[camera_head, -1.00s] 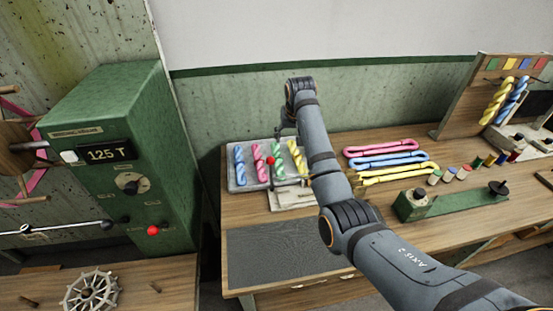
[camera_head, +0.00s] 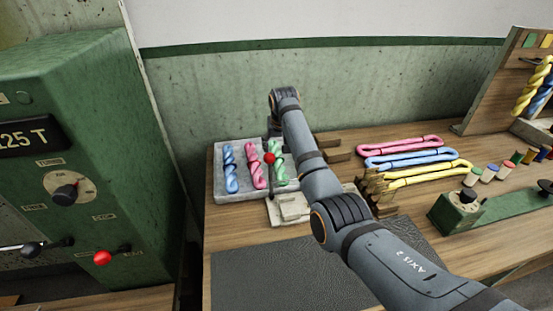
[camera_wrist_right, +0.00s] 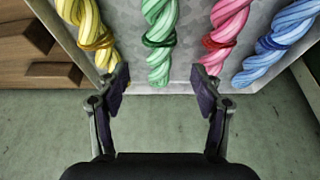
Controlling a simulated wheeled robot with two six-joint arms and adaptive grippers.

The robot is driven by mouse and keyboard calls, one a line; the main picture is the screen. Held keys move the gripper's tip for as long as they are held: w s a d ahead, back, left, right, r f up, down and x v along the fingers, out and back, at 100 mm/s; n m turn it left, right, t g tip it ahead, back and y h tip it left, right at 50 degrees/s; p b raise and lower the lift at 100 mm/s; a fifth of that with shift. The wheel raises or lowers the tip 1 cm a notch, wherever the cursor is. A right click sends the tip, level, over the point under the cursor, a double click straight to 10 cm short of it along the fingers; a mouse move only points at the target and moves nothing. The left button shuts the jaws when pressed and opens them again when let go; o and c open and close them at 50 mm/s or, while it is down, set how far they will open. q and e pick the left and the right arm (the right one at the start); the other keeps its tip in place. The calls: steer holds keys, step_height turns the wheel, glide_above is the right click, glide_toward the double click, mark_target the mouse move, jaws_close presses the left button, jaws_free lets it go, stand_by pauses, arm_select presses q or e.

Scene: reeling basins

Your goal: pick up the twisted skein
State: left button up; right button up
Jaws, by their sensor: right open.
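Twisted skeins lie side by side on a grey tray (camera_head: 234,147): blue (camera_head: 231,170), pink (camera_head: 254,166) and green (camera_head: 278,163). In the right wrist view they show as yellow (camera_wrist_right: 90,30), green (camera_wrist_right: 158,40), pink (camera_wrist_right: 222,36) and blue (camera_wrist_right: 277,44). The yellow one is hidden behind my arm in the head view. My right gripper (camera_wrist_right: 162,80) is open and empty, its fingertips apart on either side of the green skein's end in the wrist view. I cannot tell its height above the tray. My left gripper is not in view.
A red ball knob (camera_head: 269,158) stands in front of the tray by a pale block (camera_head: 290,207). A dark mat (camera_head: 290,275) is bare in front. A green machine (camera_head: 90,180) stands at left.

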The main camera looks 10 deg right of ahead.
mark_target(277, 157)
steer(key=shift+x, duration=0.8)
steer(key=shift+w+f, duration=0.3)
steer(key=shift+f, duration=0.25)
steer(key=x, duration=0.4)
steer(key=shift+d+f+b, duration=0.1)
steer(key=shift+f+b, duration=0.2)
steer(key=shift+f, duration=0.05)
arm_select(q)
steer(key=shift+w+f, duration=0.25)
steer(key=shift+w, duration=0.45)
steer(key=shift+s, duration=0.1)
arm_select(e)
steer(key=shift+r, duration=0.1)
steer(key=shift+c, duration=1)
steer(key=c, duration=1.1)
